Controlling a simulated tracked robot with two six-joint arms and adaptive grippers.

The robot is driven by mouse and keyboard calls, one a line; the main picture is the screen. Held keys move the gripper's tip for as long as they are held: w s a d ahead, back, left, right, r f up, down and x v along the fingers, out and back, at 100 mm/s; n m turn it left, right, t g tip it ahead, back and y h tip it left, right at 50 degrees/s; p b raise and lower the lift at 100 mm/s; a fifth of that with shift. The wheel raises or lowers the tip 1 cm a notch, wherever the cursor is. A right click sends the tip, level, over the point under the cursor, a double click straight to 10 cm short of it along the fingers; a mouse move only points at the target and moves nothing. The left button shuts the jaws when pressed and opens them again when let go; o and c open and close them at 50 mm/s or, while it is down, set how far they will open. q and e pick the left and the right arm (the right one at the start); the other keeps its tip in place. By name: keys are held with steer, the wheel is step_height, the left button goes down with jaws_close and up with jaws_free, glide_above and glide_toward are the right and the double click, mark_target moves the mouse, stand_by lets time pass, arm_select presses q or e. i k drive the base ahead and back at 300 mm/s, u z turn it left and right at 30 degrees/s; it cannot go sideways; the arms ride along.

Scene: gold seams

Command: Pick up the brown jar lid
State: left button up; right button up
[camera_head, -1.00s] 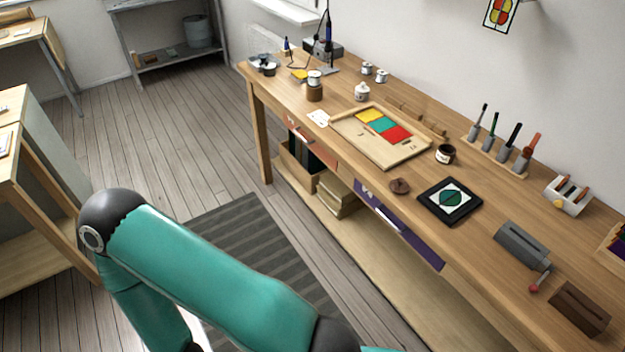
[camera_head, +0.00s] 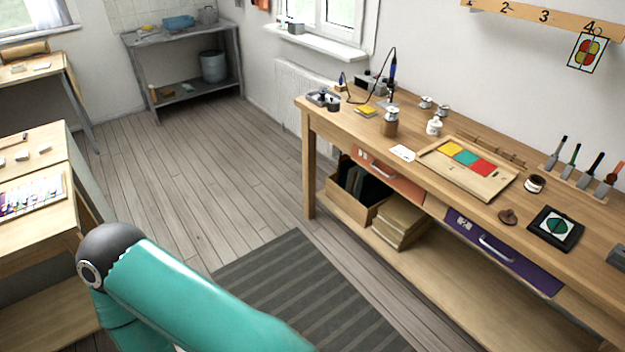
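The brown jar lid (camera_head: 508,216) lies on the wooden workbench (camera_head: 400,170) near its front edge, above the purple drawer. It is small, round and dark brown, with a raised part on top. An open jar (camera_head: 534,184) with a dark rim and a pale label stands behind it, apart from it. My teal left arm crosses the lower left of the view, and its gripper is out of the frame. My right gripper is not in view either.
A framed green-and-white round design (camera_head: 555,228) lies right of the lid. A wooden tray (camera_head: 440,157) with coloured panels lies to the left. A tool rack (camera_head: 577,182) stands behind. Bare bench top surrounds the lid. A striped mat (camera_head: 305,290) covers the floor.

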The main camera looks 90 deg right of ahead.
mark_target(508, 217)
steer(key=u, duration=0.65)
steer(key=i, duration=0.2)
steer(key=z, duration=2.7)
steer(key=i, duration=0.2)
steer(key=z, duration=1.3)
steer(key=k, duration=0.3)
steer(key=z, duration=0.7)
steer(key=i, duration=1.05)
steer(key=u, duration=0.25)
